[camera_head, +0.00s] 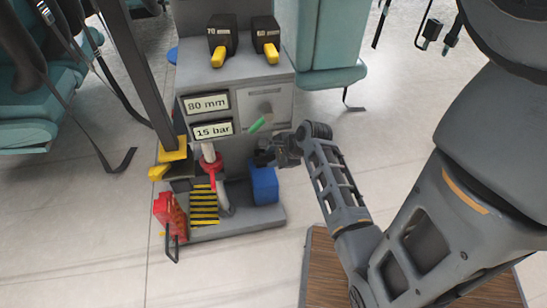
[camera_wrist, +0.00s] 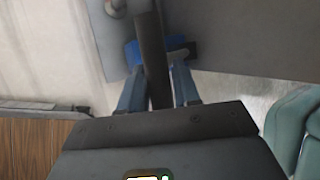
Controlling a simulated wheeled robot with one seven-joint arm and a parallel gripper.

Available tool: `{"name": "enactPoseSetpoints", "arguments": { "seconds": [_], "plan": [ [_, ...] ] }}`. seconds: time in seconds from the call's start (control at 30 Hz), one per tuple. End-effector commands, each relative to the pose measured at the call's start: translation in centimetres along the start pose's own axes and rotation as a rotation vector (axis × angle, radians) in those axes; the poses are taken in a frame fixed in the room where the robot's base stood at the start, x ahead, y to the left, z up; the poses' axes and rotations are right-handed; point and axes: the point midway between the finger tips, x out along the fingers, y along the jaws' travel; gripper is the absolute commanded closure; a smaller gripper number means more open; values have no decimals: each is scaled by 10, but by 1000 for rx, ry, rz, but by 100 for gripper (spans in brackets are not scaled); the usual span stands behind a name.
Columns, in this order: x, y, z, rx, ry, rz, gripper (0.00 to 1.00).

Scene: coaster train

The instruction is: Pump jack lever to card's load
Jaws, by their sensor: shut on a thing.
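In the head view my gripper (camera_head: 268,155) is at the front right of the grey machine (camera_head: 238,72), just above a blue box (camera_head: 264,186). In the wrist view the two fingers (camera_wrist: 157,85) are on either side of a dark bar (camera_wrist: 149,45), which looks like the jack lever; they are shut on it. The bar is mostly hidden by my gripper in the head view. A short green handle (camera_head: 261,123) sticks out just above. A load card cannot be read.
A red collar (camera_head: 211,163), a striped plate (camera_head: 204,206) and a red part (camera_head: 170,214) stand on the base left of the blue box. Two black blocks with yellow levers (camera_head: 220,57) sit on top. Teal seats (camera_head: 320,75) flank the machine. A wooden surface (camera_head: 318,270) is in front.

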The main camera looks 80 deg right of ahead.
Motion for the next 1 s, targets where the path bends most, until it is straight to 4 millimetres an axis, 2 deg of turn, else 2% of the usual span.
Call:
{"name": "enactPoseSetpoints", "arguments": {
  "seconds": [0.03,0.07,0.3,0.63,0.83,1.0],
  "plan": [
    [2,-1,-1,-3,3,-4,100],
    [2,-1,-1,-3,3,-4,65],
    [2,0,-1,-1,2,-1,42],
    [-4,0,0,-1,2,-1,42],
    [-35,-2,0,-1,3,-1,42],
    [-55,28,-19,2,3,3,42]
  ]
}}
